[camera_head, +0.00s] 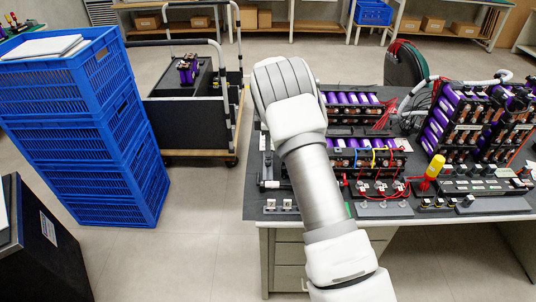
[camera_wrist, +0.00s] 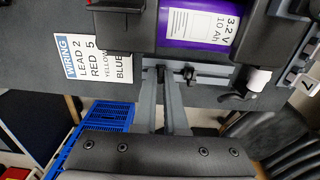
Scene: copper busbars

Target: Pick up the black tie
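My gripper (camera_wrist: 161,82) shows in the wrist view as two grey fingers reaching up from a dark palm, close together with a narrow dark gap. Their tips are at a dark bench edge and a grey strip. A small black piece lies at the tips and another small black piece (camera_wrist: 188,75) is just right of them; I cannot tell whether either is the black tie or is held. A black hooked piece (camera_wrist: 236,95) lies farther right beside a white cylinder. In the head view my arm hides my gripper, and I cannot pick out the tie.
A purple battery cell (camera_wrist: 200,22) and a wiring card (camera_wrist: 92,58) are close to the gripper. The dark workbench (camera_head: 258,205) carries battery racks, red wires and a yellow-handled tool (camera_head: 434,167). Blue crates (camera_head: 105,165) and a cart (camera_head: 190,125) stand left, with open floor between.

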